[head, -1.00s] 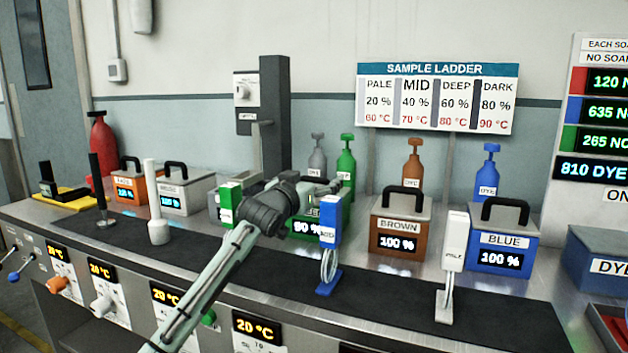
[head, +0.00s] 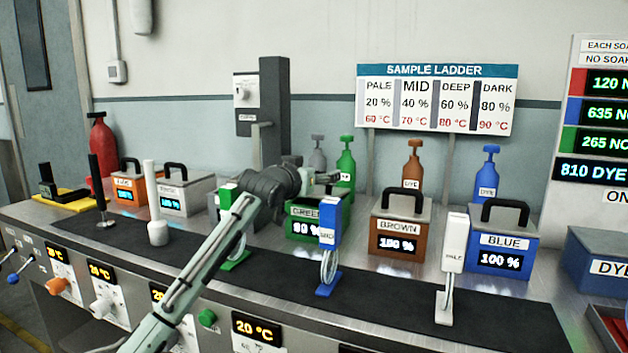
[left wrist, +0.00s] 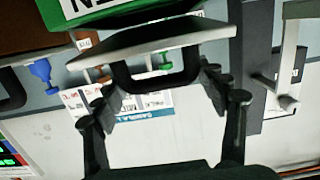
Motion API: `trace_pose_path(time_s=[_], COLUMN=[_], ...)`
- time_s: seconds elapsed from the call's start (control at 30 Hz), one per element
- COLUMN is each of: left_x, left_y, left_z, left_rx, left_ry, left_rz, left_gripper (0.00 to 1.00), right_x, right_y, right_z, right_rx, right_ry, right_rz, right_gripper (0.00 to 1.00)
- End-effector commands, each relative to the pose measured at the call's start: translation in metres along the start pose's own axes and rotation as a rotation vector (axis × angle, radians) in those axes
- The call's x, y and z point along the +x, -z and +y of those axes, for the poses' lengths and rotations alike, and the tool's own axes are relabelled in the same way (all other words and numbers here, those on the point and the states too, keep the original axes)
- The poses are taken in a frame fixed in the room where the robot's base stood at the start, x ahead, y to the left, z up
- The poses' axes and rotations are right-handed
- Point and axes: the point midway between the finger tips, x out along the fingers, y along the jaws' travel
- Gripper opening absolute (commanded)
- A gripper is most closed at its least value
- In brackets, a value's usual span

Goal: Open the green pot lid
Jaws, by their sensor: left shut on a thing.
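In the left wrist view, which is upside down, the green body (left wrist: 110,14) is at the top edge. Its grey lid (left wrist: 150,45) shows below with a black arched handle (left wrist: 150,84). The fingers of my left gripper (left wrist: 160,88) are on both sides of the handle, shut on it. A dark strip shows between body and lid. My right gripper is out of view.
A brown pot (head: 398,235) and a blue pot (head: 503,245) stand to the right. A blue dipper (head: 329,245) and a green dipper (head: 232,255) stand on the dark mat in front. Pump bottles, including a green one (head: 345,165), stand behind.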

Motion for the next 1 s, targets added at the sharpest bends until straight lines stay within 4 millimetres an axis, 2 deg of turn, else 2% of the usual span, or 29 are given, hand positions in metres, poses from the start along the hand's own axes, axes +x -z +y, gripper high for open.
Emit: trace_pose_path(time_s=[0.03, 0.3, 0.6, 1.0], left_x=[0.002, 0.015, 0.029, 0.035], left_y=[0.008, 0.026, 0.039, 0.046], left_z=[0.0, 0.001, 0.0, 0.001], left_rx=[0.0, -0.001, -0.001, 0.0], left_ry=[0.0, -0.001, 0.0, -0.001], left_rz=[-0.031, -0.238, -0.229, -0.223], left_gripper=[0.2, 0.2, 0.21, 0.2], right_x=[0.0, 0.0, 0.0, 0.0], right_y=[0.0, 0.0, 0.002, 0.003], right_z=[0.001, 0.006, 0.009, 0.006], right_rx=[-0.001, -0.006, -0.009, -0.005], right_ry=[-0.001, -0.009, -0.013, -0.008], right_rz=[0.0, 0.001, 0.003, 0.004], right_gripper=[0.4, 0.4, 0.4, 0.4])
